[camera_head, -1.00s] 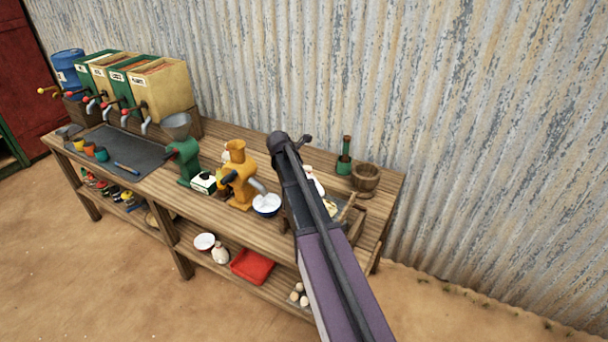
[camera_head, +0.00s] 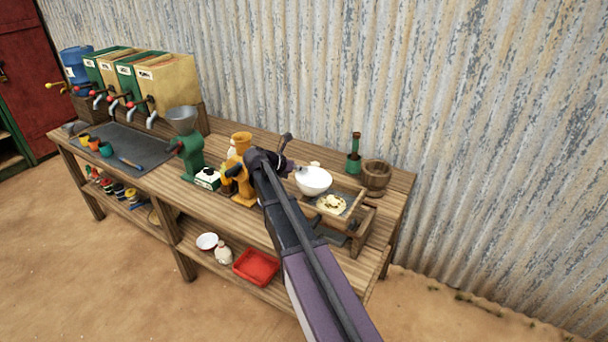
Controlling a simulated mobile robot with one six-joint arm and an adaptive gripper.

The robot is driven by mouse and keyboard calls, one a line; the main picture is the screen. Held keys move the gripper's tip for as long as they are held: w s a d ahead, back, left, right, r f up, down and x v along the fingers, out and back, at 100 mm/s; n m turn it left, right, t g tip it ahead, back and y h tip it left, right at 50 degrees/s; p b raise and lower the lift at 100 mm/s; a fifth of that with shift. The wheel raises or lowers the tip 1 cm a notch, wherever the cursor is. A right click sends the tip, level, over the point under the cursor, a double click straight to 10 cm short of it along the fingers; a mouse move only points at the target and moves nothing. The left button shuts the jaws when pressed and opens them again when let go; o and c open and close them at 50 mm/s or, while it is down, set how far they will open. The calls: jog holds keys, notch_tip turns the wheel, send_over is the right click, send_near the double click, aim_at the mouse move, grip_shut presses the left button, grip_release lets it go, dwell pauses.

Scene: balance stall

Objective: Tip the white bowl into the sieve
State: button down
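The white bowl (camera_head: 313,182) shows just right of my gripper, at the back left edge of the sieve. I cannot tell whether it rests on something or is held up. The sieve (camera_head: 352,209) is a wooden-framed tray on a stand at the bench's right end, with a pale yellowish heap in it. My gripper (camera_head: 288,158) is left of the bowl, close to its rim. The arm covers part of it, and whether its fingers touch the bowl is unclear.
A wooden mortar (camera_head: 376,178) and a green bottle-like thing (camera_head: 354,155) stand behind the sieve. An orange grinder (camera_head: 240,175) and a green mill (camera_head: 188,150) stand to the left. A red tray (camera_head: 256,266) lies on the lower shelf.

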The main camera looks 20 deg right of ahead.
jog(key=shift+a+f+h+b, duration=0.2)
jog(key=shift+a+h+b, duration=0.2)
jog(key=shift+h+b, duration=0.65)
jog(key=shift+r, duration=0.1)
